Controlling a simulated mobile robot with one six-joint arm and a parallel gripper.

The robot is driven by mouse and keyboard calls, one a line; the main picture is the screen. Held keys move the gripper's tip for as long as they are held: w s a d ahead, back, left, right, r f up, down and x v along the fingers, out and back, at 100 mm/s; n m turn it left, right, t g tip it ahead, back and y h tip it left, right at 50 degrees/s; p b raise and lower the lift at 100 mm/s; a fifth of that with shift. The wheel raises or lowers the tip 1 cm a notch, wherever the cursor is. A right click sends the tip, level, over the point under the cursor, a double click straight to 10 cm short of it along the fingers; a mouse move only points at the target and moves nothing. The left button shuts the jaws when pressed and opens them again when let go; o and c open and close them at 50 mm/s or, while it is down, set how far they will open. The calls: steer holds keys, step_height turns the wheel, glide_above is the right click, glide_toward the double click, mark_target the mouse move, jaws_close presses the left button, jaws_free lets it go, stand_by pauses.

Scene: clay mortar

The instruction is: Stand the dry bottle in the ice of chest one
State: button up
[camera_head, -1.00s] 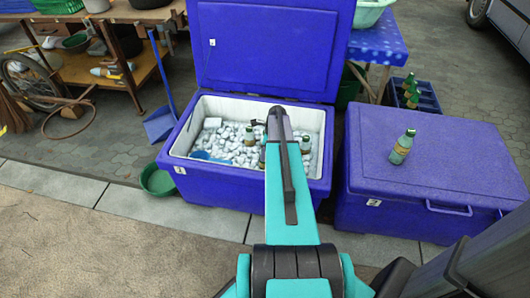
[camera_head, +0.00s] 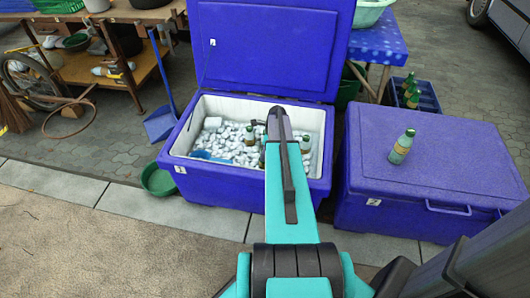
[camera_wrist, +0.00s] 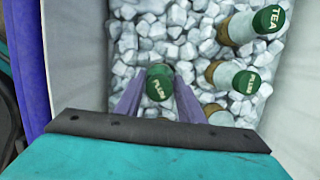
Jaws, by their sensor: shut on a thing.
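Chest one (camera_head: 235,192) is a blue cooler marked 1, lid raised, with ice (camera_head: 225,140) inside. In the wrist view, my gripper (camera_wrist: 156,100) is shut on a bottle with a green cap reading PLUM (camera_wrist: 158,84). The gripper and bottle are over or in the ice near the chest wall; I cannot tell how deep the bottle's base is. My arm hides most of this in the head view. Other green-capped bottles stand in the ice to the right, one marked TEA (camera_wrist: 264,22) and another (camera_wrist: 243,82). A third is partly hidden (camera_wrist: 217,114).
Chest two (camera_head: 430,160) is shut, with a green-capped bottle (camera_head: 402,148) standing on its lid. A blue scoop (camera_head: 208,157) lies in chest one's ice. A crate of bottles (camera_head: 425,102) stands behind chest two. A green basin (camera_head: 157,180) sits left of chest one.

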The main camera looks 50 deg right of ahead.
steer(key=shift+f, duration=0.4)
steer(key=o, duration=1.6)
steer(key=w+a+p+v, duration=0.1)
steer(key=w+p+v, duration=0.1)
steer(key=p+v, duration=0.6)
steer(key=w+a+r+p+v, duration=0.1)
steer(key=p+v, duration=0.7)
steer(key=v, duration=1)
steer(key=shift+w+a+r+p, duration=0.25)
steer(key=shift+w+a+p, duration=0.1)
steer(key=shift+w+a, duration=0.3)
stand_by(0.7)
steer(key=shift+w, duration=0.1)
stand_by(0.5)
